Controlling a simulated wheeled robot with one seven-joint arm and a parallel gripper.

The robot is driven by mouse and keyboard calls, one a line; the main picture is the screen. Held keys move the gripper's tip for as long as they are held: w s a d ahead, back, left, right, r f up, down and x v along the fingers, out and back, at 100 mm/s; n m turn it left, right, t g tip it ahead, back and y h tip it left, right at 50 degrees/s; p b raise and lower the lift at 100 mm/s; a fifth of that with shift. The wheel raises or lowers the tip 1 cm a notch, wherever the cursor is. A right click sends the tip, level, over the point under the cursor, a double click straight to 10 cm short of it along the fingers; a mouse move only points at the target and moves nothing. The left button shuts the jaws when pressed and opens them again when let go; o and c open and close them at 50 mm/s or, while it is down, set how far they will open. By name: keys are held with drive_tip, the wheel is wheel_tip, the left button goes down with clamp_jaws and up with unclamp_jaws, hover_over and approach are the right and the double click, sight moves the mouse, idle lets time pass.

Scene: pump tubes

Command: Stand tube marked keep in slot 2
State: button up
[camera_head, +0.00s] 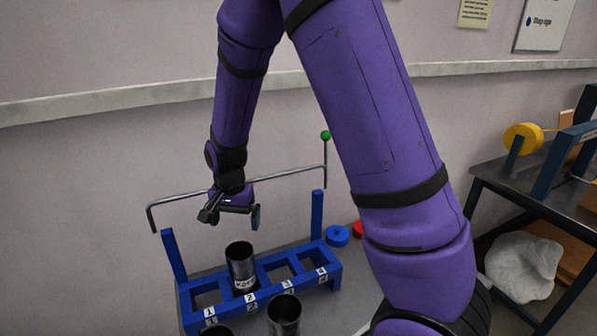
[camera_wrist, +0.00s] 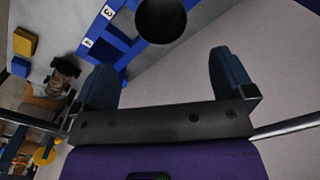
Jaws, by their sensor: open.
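A dark metal tube (camera_head: 241,266) stands upright in the blue rack (camera_head: 333,272), at the slot numbered 2. Its white label is small and seems to read "KEEP", though I cannot read it surely. My gripper (camera_head: 231,213) is above the tube, open and apart from it. In the wrist view, my gripper (camera_wrist: 165,85) has its two fingers spread with nothing between them. The round dark mouth of a tube (camera_wrist: 161,18) shows beyond the fingertips, beside the rack's number tags.
Another dark tube (camera_head: 284,314) stands in front of the rack, and one more (camera_head: 216,331) is cut off at the bottom edge. A bent metal rod with a green knob (camera_head: 325,135) spans behind my gripper. Blue (camera_head: 337,236) and red (camera_head: 358,229) caps lie right of the rack.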

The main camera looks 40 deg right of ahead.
drive_tip(key=s+d+r+n+t, duration=0.1)
drive_tip(key=s+d+r+n, duration=0.1)
drive_tip(key=s+r, duration=0.5)
drive_tip(key=s+d+r+n+t, duration=0.2)
drive_tip(key=s+r, duration=0.1)
drive_tip(key=r, duration=0.9)
drive_tip(key=s+d+r+n+t, duration=0.1)
drive_tip(key=s+r, duration=0.3)
drive_tip(key=s, duration=0.4)
drive_tip(key=s+d+r+n+t, duration=0.1)
drive_tip(key=s+r+n, duration=0.2)
drive_tip(key=s, duration=0.5)
drive_tip(key=shift+d+r+n, duration=0.35)
drive_tip(key=shift+d+n, duration=0.05)
